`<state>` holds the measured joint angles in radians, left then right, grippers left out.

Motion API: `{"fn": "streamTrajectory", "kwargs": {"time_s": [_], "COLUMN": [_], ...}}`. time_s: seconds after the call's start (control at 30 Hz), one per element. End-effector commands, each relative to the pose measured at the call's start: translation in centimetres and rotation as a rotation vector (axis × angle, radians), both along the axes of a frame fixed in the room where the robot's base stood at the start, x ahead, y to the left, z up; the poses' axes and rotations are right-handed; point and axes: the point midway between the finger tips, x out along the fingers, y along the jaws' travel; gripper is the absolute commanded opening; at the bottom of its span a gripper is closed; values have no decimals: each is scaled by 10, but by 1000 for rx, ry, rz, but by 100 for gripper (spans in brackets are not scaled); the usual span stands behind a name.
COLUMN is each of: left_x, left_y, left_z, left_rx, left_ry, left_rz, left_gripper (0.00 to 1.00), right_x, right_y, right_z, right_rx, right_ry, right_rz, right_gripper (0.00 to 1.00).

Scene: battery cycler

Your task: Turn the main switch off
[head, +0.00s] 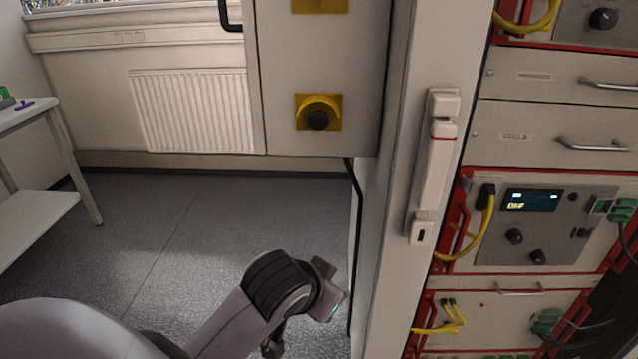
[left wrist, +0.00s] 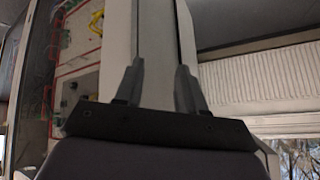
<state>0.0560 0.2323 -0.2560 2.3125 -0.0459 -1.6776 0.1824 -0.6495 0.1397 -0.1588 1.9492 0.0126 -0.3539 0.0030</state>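A yellow square plate (head: 334,122) with a black round knob under a yellow hood is on the lower front of a grey wall box; it looks like the main switch. A second yellow plate (head: 320,5) higher on the box is cut off by the top edge. I cannot read the knob's position. My left arm reaches in from the lower left, its wrist below and apart from the box. In the left wrist view my left gripper (left wrist: 159,65) has its two fingers apart with nothing between them. My right gripper is not in view.
A pale cabinet post with a white latch handle (head: 432,170) stands right of the box. Beyond it is a rack with cables, knobs and a lit display (head: 531,201). A black cable (head: 356,215) hangs below the box. A white table (head: 45,120) stands left; the floor between is clear.

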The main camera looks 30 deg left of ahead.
Motion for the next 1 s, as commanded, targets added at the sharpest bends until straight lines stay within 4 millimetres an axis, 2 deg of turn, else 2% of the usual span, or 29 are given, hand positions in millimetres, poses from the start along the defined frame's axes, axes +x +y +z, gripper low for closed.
{"fn": "streamTrajectory", "kwargs": {"time_s": [0.03, 0.2, 0.37, 0.5, 0.63, 0.8, 0.9, 1.0], "left_x": [19, 66, 98, 116, 123, 118, 109, 100], "left_y": [2, 9, 17, 27, 38, 54, 63, 69], "left_z": [21, 86, 157, 224, 290, 374, 415, 445], "left_rx": [14, 46, 74, 91, 99, 96, 89, 79], "left_ry": [-53, -196, -335, -461, -580, -733, -809, -865], "left_rz": [12, 65, 129, 196, 267, 369, 422, 463], "left_gripper": [39, 39, 39, 39, 39, 39, 39, 39], "right_x": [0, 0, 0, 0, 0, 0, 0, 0], "right_y": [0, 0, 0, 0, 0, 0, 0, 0], "right_z": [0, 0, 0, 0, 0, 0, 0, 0], "right_rx": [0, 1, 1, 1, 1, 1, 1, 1], "right_ry": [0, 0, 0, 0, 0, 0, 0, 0], "right_rz": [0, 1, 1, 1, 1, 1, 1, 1], "right_gripper": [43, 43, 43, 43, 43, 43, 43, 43]}}
